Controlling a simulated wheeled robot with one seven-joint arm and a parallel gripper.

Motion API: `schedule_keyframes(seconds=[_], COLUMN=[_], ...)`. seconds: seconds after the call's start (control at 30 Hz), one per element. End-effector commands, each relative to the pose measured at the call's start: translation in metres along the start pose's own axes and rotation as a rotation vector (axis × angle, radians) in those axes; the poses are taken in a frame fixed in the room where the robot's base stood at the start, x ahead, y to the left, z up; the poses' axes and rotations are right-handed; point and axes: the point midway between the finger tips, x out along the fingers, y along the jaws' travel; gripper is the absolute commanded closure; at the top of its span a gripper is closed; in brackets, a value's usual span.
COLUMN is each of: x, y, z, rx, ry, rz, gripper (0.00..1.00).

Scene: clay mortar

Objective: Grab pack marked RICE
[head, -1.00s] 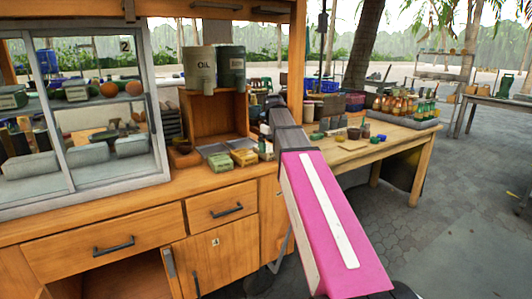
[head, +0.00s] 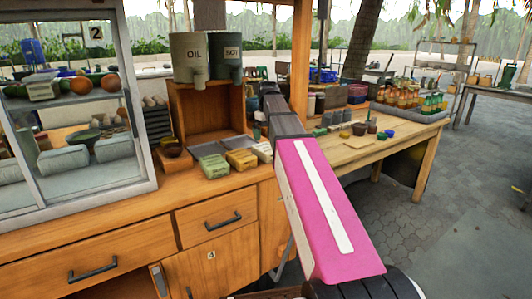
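Three small packs lie side by side on the wooden counter in front of the open wooden box: a green pack (head: 213,168), a yellow pack (head: 241,159) and a whitish pack (head: 263,151). Their markings are too small to read, so I cannot tell which is marked RICE. My pink arm with a white stripe reaches forward from the lower right. Its dark far end, with my gripper (head: 268,92), is beyond and slightly right of the packs, apart from them. The fingers are too small and hidden to make out.
A glass cabinet (head: 150,130) marked 2 stands on the left of the counter. Canisters marked OIL (head: 188,56) and SOY (head: 228,55) stand on the wooden box (head: 178,108). A wooden table (head: 400,145) at right holds a bottle tray (head: 410,112) and small items.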

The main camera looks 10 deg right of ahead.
Motion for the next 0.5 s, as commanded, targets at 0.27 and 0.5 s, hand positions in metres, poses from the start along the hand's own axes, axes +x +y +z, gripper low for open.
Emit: schedule_keyframes(seconds=[0.27, 0.5], x=[0.036, 0.049], y=[-0.001, -0.001], z=[0.0, -0.002], rx=[0.0, 0.0], ry=[-0.001, -0.001], rz=[-0.001, 0.0], gripper=[0.0, 0.0])
